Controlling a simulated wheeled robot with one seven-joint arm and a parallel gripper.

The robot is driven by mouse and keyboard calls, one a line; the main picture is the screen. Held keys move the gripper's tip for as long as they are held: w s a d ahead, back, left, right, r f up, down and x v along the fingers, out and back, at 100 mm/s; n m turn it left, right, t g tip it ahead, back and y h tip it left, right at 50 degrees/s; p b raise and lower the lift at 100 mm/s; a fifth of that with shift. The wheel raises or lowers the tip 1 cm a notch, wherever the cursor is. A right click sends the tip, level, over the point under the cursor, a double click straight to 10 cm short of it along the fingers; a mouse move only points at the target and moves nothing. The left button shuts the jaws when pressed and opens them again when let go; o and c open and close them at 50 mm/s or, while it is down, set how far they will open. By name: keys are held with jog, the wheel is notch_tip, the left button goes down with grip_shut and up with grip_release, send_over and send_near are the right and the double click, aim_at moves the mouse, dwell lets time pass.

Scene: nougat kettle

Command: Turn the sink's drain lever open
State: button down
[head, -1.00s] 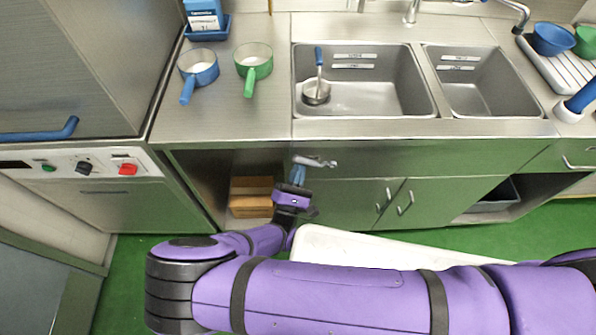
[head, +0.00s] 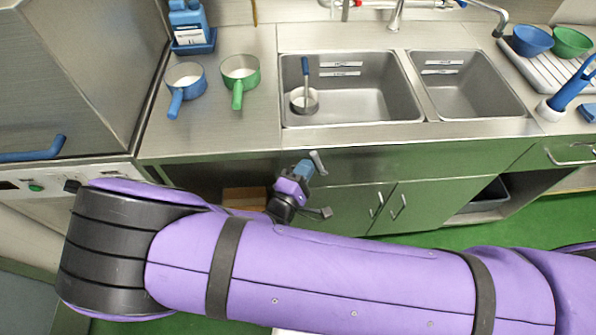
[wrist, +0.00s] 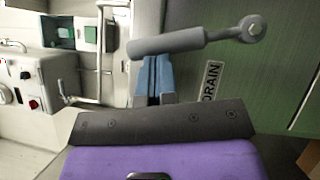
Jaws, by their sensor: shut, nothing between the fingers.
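The drain lever (head: 318,162) is a grey rod on the green front panel below the large sink basin (head: 350,88). In the head view it stands steeply, its free end up. In the wrist view the lever (wrist: 185,41) runs left from its round pivot at upper right, beside a DRAIN label (wrist: 212,80). My gripper (head: 307,167) has blue fingers and is shut, empty. It is just left of the lever in the head view. In the wrist view the fingertips (wrist: 154,62) sit against or very near the rod's side; contact is not certain.
Cabinet doors (head: 380,205) with handles are below the panel. An open recess with a cardboard box (head: 245,197) lies left of them. Blue and green pans (head: 240,75) stand on the counter, and a ladle (head: 306,92) is in the basin. My purple arm crosses the foreground.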

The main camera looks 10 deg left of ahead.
jog(key=shift+w+d+r+m+g, duration=0.2)
jog(key=shift+d+r+m+g, duration=0.15)
jog(key=shift+d, duration=0.3)
jog(key=shift+w+d+r+m+g, duration=0.15)
jog(key=shift+d+r+m+g, duration=0.1)
jog(key=shift+d+m, duration=0.3)
jog(key=shift+d, duration=0.15)
